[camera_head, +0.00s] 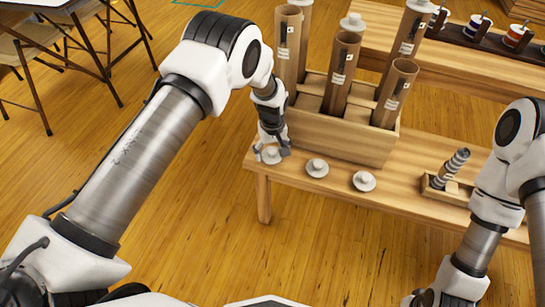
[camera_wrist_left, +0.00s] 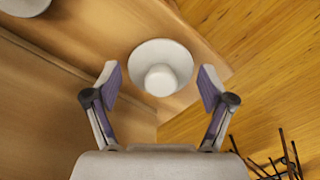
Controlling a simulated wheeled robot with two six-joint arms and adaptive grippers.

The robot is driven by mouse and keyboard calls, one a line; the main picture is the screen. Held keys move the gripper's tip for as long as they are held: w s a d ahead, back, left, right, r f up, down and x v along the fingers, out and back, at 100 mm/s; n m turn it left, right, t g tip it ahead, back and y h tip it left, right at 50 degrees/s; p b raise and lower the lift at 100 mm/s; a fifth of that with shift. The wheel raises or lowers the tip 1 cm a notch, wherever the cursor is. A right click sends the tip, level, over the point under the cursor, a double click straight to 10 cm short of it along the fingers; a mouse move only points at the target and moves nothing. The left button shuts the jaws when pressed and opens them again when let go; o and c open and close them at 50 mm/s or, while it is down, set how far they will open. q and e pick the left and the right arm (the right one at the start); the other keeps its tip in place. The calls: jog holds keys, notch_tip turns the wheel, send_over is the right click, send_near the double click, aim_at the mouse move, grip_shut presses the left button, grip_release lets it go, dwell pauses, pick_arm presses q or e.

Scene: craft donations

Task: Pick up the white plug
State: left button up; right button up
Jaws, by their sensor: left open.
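Three white plugs stand along the front edge of the wooden bench. The leftmost white plug (camera_head: 271,156) is at the bench's left corner, the middle white plug (camera_head: 317,168) and right white plug (camera_head: 364,181) beside it. My left gripper (camera_head: 271,151) is open over the leftmost plug. In the left wrist view this plug (camera_wrist_left: 160,68), a round disc with a raised knob, lies just beyond and between the spread fingertips (camera_wrist_left: 159,78), with gaps both sides. Part of another white plug (camera_wrist_left: 24,4) shows top left. My right gripper (camera_head: 425,298) is partly cut off at the bottom edge.
A wooden box (camera_head: 340,138) with tall cardboard tubes (camera_head: 342,72) stands close behind the left gripper; some tubes have white tops. A small tray (camera_head: 449,190) holds a striped cylinder (camera_head: 456,164). A back table carries a rack of spools (camera_head: 474,25).

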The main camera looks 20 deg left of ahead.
pick_arm(q)
jog(key=shift+f, duration=0.2)
jog(key=c, duration=0.5)
jog(key=shift+c, duration=0.2)
jog(key=shift+r, duration=0.2)
